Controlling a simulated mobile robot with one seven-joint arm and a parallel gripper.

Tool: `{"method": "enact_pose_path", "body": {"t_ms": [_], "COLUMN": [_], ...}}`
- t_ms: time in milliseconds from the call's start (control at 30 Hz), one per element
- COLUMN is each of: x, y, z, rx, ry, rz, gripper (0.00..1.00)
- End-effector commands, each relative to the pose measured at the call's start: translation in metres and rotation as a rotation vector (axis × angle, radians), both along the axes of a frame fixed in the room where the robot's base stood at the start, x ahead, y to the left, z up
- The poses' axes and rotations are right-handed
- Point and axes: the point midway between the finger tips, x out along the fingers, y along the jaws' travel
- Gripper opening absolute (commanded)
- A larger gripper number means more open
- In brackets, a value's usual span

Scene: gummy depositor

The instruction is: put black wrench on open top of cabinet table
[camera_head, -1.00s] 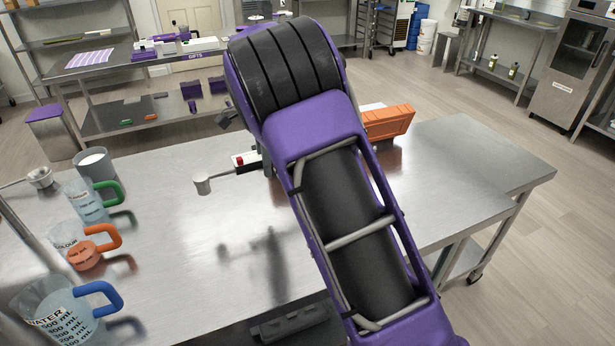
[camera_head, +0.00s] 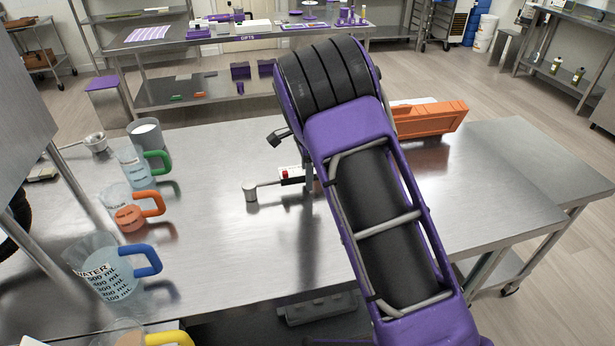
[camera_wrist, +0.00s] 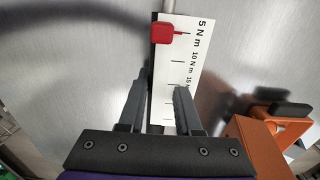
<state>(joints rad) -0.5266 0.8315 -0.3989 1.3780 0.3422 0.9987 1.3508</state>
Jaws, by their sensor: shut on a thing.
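The wrench is a torque-type tool with a white scale, a red pointer and a round silver end; it shows in the head view (camera_head: 250,192) and close up in the wrist view (camera_wrist: 177,70). My gripper (camera_wrist: 160,100) is shut on the wrench, one dark finger on each side of it. In the head view my purple arm hides most of the gripper and part of the wrench. The wrench lies roughly level over the steel table top (camera_head: 220,255); I cannot tell whether it touches the surface.
Measuring jugs with green (camera_head: 140,165), orange (camera_head: 130,215) and blue (camera_head: 105,265) handles line the table's left side, with a grey cup (camera_head: 145,132) behind. An orange box (camera_head: 430,120) stands at the back right. The table's middle is bare.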

Motion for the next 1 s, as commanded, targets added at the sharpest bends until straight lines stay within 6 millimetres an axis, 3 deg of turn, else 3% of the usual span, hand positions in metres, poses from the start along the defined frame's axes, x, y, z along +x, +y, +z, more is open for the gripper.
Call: {"method": "enact_pose_path", "body": {"t_ms": [167,200,333,733,1000], "x": [0.0,0.0,0.0,0.0,0.001], "y": [0.0,0.0,0.0,0.0,0.001], "z": [-0.002,-0.002,-0.002,0.006,0.058], "rx": [0.0,0.0,0.0,0.0,0.002], "ry": [-0.001,0.001,0.001,-0.001,-0.004], "rz": [0.0,0.0,0.0,0.0,0.002], "gripper": [0.0,0.38,0.62,0.63,0.63]}}
